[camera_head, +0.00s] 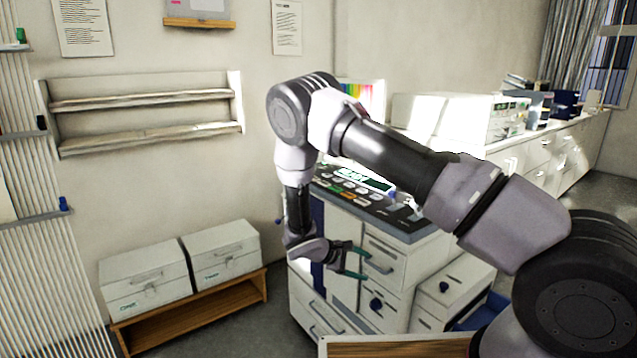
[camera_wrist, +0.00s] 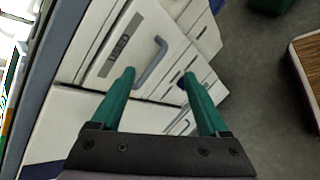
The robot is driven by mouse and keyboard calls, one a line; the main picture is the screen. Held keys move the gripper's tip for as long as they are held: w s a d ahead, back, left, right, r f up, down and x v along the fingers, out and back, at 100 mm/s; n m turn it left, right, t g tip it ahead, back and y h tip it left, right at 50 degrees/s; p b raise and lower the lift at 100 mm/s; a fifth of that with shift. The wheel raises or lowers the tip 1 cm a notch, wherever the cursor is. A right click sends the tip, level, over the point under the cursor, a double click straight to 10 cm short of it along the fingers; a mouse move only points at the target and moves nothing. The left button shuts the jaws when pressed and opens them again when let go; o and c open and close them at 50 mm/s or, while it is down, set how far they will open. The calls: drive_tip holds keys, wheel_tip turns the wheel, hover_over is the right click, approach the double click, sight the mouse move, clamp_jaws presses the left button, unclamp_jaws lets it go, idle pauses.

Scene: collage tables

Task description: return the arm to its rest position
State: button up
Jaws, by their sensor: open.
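My gripper (camera_head: 357,262) is in front of the white drawer cabinet (camera_head: 345,265) in the head view, with its green fingers pointing right across the cabinet front. In the wrist view my gripper (camera_wrist: 160,80) has its two green fingers spread apart with nothing between them. Behind the fingers is a white front with a grey bar handle (camera_wrist: 150,65). I cannot tell whether a fingertip touches the front. My arm is bent, reaching from the lower right up and over, then down to the gripper.
A dark-edged top (camera_head: 405,230) with several small items covers the cabinet. Two white boxes (camera_head: 145,280) sit on a low wooden bench (camera_head: 190,312) at left. A wooden-edged surface (camera_head: 395,347) is near the bottom. A long white counter (camera_head: 560,140) runs along the back right.

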drive_tip(key=s+d+r+m+g+y, duration=0.1)
drive_tip(key=s+d+r+m+y, duration=0.15)
drive_tip(key=r, duration=0.75)
drive_tip(key=s+d+r+m+g+y, duration=0.1)
drive_tip(key=d+r+m+y, duration=0.2)
drive_tip(key=r, duration=0.6)
drive_tip(key=s+d+r+m+g+y, duration=0.1)
drive_tip(key=s+d+r+m+g, duration=0.3)
drive_tip(key=r, duration=0.6)
drive_tip(key=s+d+r+m+t+y, duration=0.2)
drive_tip(key=s+r+m+t+y, duration=0.3)
drive_tip(key=s+r, duration=1.2)
wheel_tip(320, 180, up, 2)
drive_tip(key=m+t, duration=0.2)
drive_tip(key=t, duration=0.1)
drive_tip(key=shift+s+d+t+y, duration=0.2)
drive_tip(key=shift+s+t+y, duration=0.1)
drive_tip(key=shift+y, duration=0.05)
